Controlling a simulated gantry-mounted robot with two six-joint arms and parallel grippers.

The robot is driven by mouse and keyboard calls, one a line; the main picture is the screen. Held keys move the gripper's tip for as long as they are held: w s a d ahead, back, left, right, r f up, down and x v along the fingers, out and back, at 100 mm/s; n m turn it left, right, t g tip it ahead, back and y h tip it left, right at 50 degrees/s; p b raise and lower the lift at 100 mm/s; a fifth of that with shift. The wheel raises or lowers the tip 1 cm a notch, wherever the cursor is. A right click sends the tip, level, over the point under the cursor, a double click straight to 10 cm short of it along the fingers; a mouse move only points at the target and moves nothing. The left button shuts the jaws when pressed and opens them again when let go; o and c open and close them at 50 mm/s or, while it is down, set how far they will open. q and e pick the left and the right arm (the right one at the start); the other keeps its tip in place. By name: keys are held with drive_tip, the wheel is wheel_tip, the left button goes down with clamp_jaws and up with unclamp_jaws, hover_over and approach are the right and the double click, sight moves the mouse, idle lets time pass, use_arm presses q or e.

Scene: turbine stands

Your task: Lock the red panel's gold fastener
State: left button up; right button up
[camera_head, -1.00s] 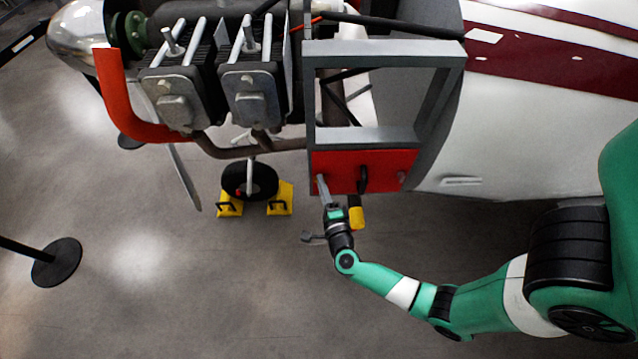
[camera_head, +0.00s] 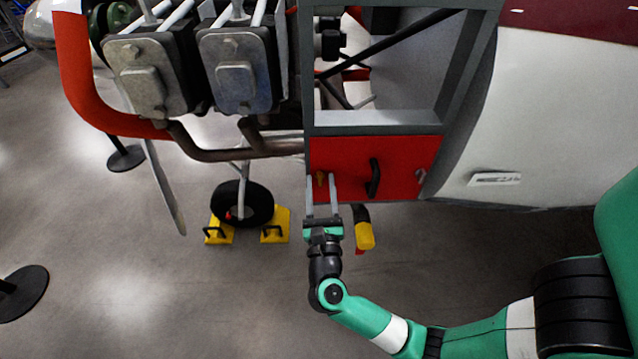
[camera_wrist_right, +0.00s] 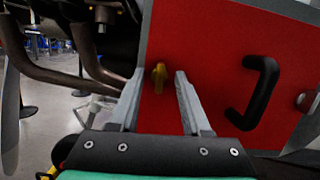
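The red panel (camera_head: 345,155) sits below a grey frame on the engine bay's side; it also shows in the right wrist view (camera_wrist_right: 207,60). The gold fastener (camera_head: 321,179) is near the panel's left end. In the right wrist view the fastener (camera_wrist_right: 159,79) has its long handle roughly upright. My right gripper (camera_head: 322,183) is open, one finger on each side of the fastener. In the wrist view the fingertips (camera_wrist_right: 159,73) show gaps to it on both sides; whether they reach past it in depth I cannot tell. My left gripper is not in view.
A black handle (camera_head: 373,178) stands out from the panel right of the fastener. A silver fastener (camera_head: 421,176) is near the right end. Exhaust pipes (camera_head: 215,153) run left of the panel. A yellow-and-black object (camera_head: 363,229) hangs below it.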

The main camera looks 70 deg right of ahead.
drive_tip(key=shift+o, duration=0.8)
drive_tip(key=shift+r+v, duration=0.2)
drive_tip(key=shift+v, duration=0.6)
drive_tip(key=shift+r+v, duration=0.2)
drive_tip(key=shift+v, duration=0.6)
drive_tip(key=shift+r+v, duration=0.2)
drive_tip(key=shift+v, duration=0.6)
drive_tip(key=shift+a, duration=0.15)
